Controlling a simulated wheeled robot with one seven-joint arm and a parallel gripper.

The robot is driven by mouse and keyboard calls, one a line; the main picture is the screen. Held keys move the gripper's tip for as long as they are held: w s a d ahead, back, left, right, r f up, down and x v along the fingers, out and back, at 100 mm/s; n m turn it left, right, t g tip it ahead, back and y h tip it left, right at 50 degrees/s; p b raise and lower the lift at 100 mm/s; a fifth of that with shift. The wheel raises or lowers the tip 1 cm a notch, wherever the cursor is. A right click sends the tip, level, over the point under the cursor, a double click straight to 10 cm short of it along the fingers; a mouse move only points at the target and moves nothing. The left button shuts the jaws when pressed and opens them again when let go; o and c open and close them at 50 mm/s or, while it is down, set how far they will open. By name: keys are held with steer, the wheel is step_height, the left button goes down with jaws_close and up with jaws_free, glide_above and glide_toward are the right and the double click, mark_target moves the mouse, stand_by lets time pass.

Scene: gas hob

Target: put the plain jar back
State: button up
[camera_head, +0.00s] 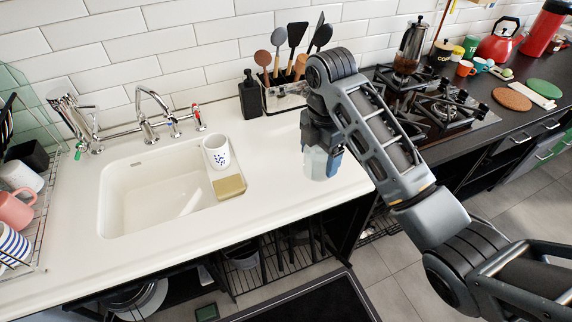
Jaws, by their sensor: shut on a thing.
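A plain, pale, see-through jar (315,164) is at the right part of the white counter, near its front edge. My gripper (322,150) points down over it and is shut on it. The gripper body hides the jar's top, and a finger covers part of its right side. The jar looks upright. I cannot tell whether its base touches the counter or is slightly above it.
A sink (150,195) is at left, with a patterned white cup (216,152) and a sponge (229,187) at its right side. A black bottle (250,94) and a utensil holder (285,97) stand behind. The gas hob (440,108) lies right. Counter between sink and jar is clear.

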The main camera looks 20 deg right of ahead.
steer(key=w+a+f+b, duration=0.1)
steer(key=w+f, duration=0.1)
steer(key=w+a+f+b, duration=0.1)
steer(key=w+a+f, duration=0.1)
steer(key=w, duration=0.1)
steer(key=w+a+f+b, duration=0.1)
steer(key=w, duration=0.2)
steer(key=shift+w+a+f+b, duration=0.1)
steer(key=shift+a+f+b, duration=0.15)
steer(key=shift+f+b, duration=0.15)
steer(key=shift+f, duration=2)
steer(key=shift+f, duration=0.15)
steer(key=o, duration=1.4)
step_height(320, 180, up, 12)
steer(key=shift+r+p, duration=0.15)
steer(key=shift+p, duration=0.2)
